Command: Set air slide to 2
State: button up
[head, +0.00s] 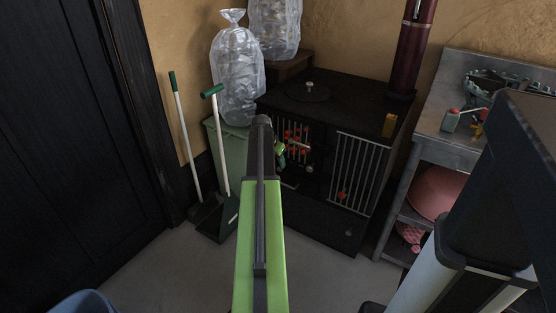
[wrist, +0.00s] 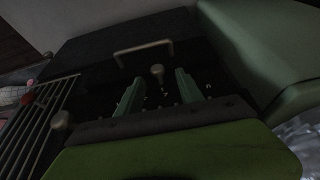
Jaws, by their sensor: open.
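The black stove (head: 310,215) stands against the wall in the head view, with barred openings on its front. In the wrist view, a small pale knob (wrist: 157,70), probably the air slide's, shows between and just beyond the tips of my gripper (wrist: 160,78). The two green fingers are apart, with nothing visibly held. Small pale marks lie on the dark face around the fingers, too small and dim to read, so the slide's setting cannot be told. In the head view my arm hides most of the gripper and that part of the stove front.
A bar handle (wrist: 143,48) lies beyond the knob, and another round knob (wrist: 62,120) is beside the grate (wrist: 35,120). A green bin (head: 228,148) with a clear bag stands left of the stove. A metal bench (head: 432,125) is on the right.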

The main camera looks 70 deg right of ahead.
jog(key=s+p+v, duration=0.1)
jog(key=p+v, duration=1)
jog(key=v, duration=0.3)
jog(key=shift+w+p, duration=0.3)
jog(key=shift+w, duration=0.1)
